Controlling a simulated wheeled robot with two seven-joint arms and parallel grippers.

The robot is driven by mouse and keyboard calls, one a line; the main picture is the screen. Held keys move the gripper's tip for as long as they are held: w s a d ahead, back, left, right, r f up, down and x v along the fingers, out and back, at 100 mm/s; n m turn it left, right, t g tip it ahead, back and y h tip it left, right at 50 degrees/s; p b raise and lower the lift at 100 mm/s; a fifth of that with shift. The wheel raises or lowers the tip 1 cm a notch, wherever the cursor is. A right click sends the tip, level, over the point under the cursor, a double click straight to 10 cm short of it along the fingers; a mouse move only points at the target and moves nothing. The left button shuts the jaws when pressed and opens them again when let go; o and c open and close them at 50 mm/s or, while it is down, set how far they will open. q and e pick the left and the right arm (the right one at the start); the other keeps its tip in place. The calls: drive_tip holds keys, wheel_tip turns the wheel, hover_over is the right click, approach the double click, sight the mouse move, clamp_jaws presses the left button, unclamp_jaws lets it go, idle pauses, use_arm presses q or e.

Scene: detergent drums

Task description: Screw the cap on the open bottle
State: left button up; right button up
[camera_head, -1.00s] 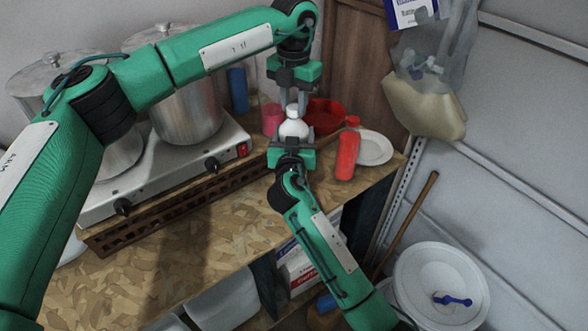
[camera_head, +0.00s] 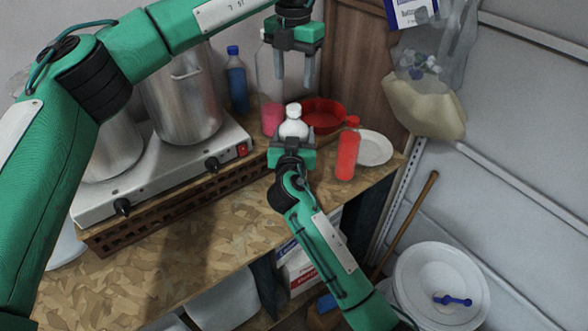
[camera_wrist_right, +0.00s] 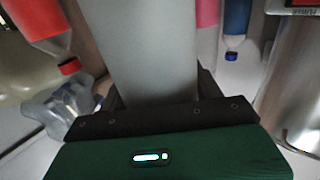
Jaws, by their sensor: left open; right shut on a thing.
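The white bottle (camera_head: 292,128) stands upright at the back of the worktop, with a white cap (camera_head: 293,109) on top of its neck. How tightly the cap sits cannot be told. My right gripper (camera_head: 292,146) is shut on the lower part of the bottle. In the right wrist view the pale bottle body (camera_wrist_right: 152,65) fills the middle, and its top is out of frame. My left gripper (camera_head: 296,78) is open and empty, pointing down, clear above the cap.
A clear bottle with pink liquid (camera_head: 271,118) and a blue bottle (camera_head: 237,82) stand behind left. A red bowl (camera_head: 323,114), red bottle (camera_head: 348,152) and white plate (camera_head: 375,149) are to the right. A stove (camera_head: 185,162) with pots (camera_head: 186,105) is left. The front worktop (camera_head: 165,235) is clear.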

use_arm(q)
wheel_tip(320, 180, up, 4)
drive_tip(key=shift+r, duration=0.1)
use_arm(e)
drive_tip(key=o, duration=2)
drive_tip(key=shift+c, duration=0.2)
